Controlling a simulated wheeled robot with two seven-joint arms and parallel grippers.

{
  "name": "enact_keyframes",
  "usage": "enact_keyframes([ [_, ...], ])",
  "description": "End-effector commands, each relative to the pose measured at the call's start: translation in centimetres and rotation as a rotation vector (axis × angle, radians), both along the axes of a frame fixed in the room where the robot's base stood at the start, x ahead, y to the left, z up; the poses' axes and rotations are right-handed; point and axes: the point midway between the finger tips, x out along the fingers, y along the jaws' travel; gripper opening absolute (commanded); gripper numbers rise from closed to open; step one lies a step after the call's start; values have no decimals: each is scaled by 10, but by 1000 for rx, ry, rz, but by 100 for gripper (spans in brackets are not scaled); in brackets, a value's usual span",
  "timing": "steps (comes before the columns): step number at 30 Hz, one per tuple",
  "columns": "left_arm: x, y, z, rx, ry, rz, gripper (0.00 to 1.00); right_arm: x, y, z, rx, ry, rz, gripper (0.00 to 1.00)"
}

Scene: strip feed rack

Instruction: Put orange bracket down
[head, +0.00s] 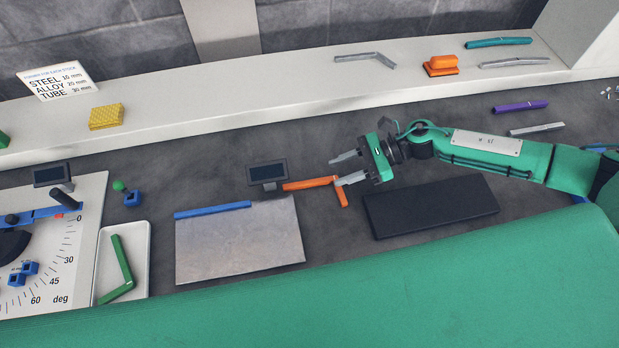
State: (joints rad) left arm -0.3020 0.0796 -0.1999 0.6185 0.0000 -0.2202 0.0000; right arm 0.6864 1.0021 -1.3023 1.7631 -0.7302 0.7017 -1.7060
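The orange bracket (309,184) is an L-shaped bar. It lies near the top right corner of the grey metal plate (240,245), its long arm beside the small dark display and its short arm pointing toward the front. My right gripper (335,171) comes in from the right with its two grey fingers spread apart. Its lower fingertip overlaps the bracket's corner in the picture; I cannot tell whether they touch. Nothing shows between the fingers. My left gripper is not in view.
A blue bar (212,210) lies along the plate's back edge. The small display (267,173) stands behind it. A black pad (430,207) lies at the right. A white tray (139,238) with a green bracket (122,268) and an angle board (80,240) are at the left.

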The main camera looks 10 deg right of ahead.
Motion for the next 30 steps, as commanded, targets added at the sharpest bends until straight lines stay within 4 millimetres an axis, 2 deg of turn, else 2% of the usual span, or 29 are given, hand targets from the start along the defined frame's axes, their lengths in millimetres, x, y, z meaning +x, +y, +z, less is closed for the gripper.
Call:
enact_keyframes([
  [8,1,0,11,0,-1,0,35,0,18,-4,1,1,1,39],
  [13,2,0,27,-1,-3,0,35,2,39,-11,1,2,0,39],
  [18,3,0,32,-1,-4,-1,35,2,55,-21,1,2,-1,39],
  [27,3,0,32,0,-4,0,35,2,59,-25,0,0,-2,39],
  [30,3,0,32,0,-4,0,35,2,59,-25,0,1,-1,21],
])
